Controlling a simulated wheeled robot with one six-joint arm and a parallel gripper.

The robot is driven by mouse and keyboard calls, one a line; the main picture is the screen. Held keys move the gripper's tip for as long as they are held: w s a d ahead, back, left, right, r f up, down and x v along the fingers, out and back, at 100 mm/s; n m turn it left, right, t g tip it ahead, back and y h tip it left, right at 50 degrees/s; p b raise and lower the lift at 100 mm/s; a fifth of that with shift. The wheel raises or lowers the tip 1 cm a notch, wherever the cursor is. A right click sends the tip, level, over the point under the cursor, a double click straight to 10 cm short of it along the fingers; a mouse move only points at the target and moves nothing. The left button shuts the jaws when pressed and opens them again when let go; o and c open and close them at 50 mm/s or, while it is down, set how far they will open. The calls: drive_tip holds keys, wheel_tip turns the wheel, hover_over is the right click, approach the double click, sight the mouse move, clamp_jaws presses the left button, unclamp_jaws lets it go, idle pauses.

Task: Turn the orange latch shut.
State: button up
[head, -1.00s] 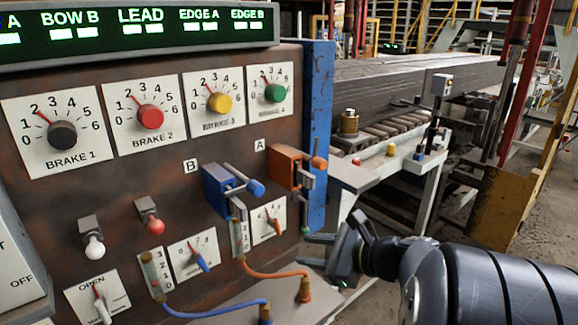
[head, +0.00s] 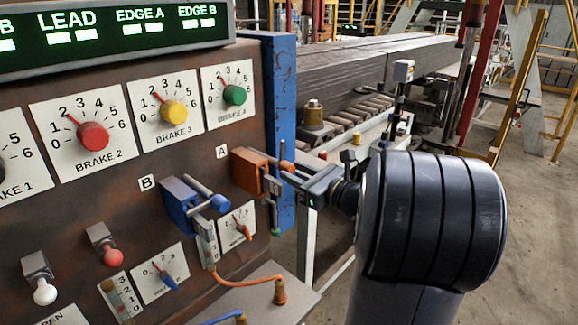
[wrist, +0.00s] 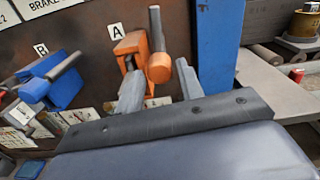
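The orange latch (head: 250,172) is mounted on the right part of the brown panel, beside the label A. In the wrist view the orange latch (wrist: 128,46) has a grey bar and an orange-ended handle (wrist: 159,66) sticking out towards me. My gripper (head: 288,172) is at the latch's right front. In the wrist view my gripper (wrist: 160,88) is open, one grey finger on each side of the handle's line. The handle's end shows just beyond and between the fingertips. I cannot tell whether either finger touches it.
A blue latch (head: 182,203), label B, sits left of the orange one. A blue post (head: 281,120) stands close on the right. Dials, small levers and an orange cable (head: 250,282) lie below and left. Open floor (head: 530,220) is to the right.

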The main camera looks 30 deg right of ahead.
drive_tip(key=shift+x, duration=1.35)
drive_tip(key=shift+c, duration=0.4)
drive_tip(key=c, duration=0.6)
drive_tip(key=shift+c, duration=0.2)
